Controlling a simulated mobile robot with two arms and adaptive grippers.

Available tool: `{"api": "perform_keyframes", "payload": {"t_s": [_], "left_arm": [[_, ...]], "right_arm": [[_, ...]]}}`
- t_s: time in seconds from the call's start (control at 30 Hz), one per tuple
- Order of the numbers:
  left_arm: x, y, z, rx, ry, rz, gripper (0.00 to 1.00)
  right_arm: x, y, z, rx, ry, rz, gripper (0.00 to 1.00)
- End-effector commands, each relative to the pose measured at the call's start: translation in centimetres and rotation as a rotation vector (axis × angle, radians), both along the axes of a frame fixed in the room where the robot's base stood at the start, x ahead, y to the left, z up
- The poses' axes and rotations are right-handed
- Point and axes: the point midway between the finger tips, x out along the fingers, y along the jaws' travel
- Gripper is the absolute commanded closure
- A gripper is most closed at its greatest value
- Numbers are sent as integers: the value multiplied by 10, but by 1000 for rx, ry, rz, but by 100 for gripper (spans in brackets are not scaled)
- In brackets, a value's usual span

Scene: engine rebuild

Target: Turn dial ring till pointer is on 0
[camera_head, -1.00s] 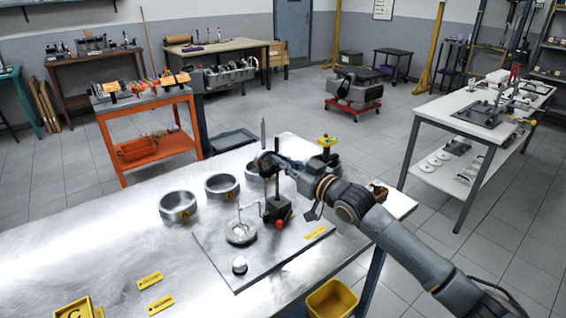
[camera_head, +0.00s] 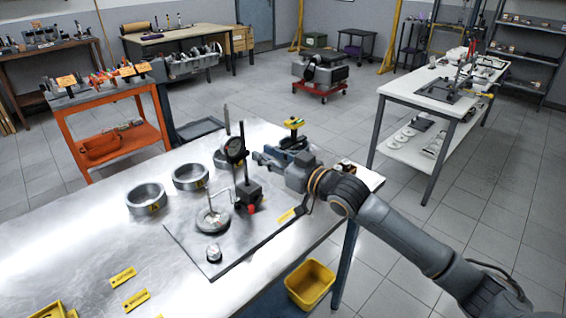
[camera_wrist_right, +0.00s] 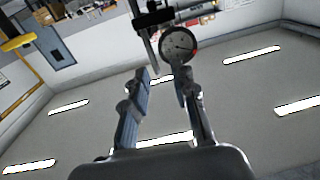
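The dial gauge (camera_head: 235,149) with a dark round ring is held on a black upright stand (camera_head: 245,185) on a grey plate (camera_head: 190,247). The pointer's reading is too small to tell. My right gripper (camera_head: 262,160) is beside the gauge on its right, apart from it in the head view. In the wrist view its two fingers (camera_wrist_right: 164,76) are apart with nothing between them. My left gripper is not in view.
Metal rings (camera_head: 146,199) stand on the steel bench (camera_head: 70,240) left of the plate. A round part (camera_head: 212,220) and a small gauge (camera_head: 213,253) sit on the plate. A yellow-topped post (camera_head: 294,124) stands behind my right gripper.

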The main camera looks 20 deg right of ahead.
Motion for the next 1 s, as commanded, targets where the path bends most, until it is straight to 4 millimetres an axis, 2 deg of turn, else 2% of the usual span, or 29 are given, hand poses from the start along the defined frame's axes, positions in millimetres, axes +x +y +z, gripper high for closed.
{"api": "perform_keyframes", "payload": {"t_s": [0.03, 0.2, 0.4, 1.0], "left_arm": [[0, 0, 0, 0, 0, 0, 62], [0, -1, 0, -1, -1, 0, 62], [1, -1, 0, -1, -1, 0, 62], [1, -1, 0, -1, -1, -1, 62]], "right_arm": [[-11, -4, -2, -3, 3, 1, 73], [-36, -15, -1, -3, 2, 1, 73], [-51, -22, -1, -1, 1, 0, 73], [-55, -24, 0, 0, -1, 0, 73]]}}
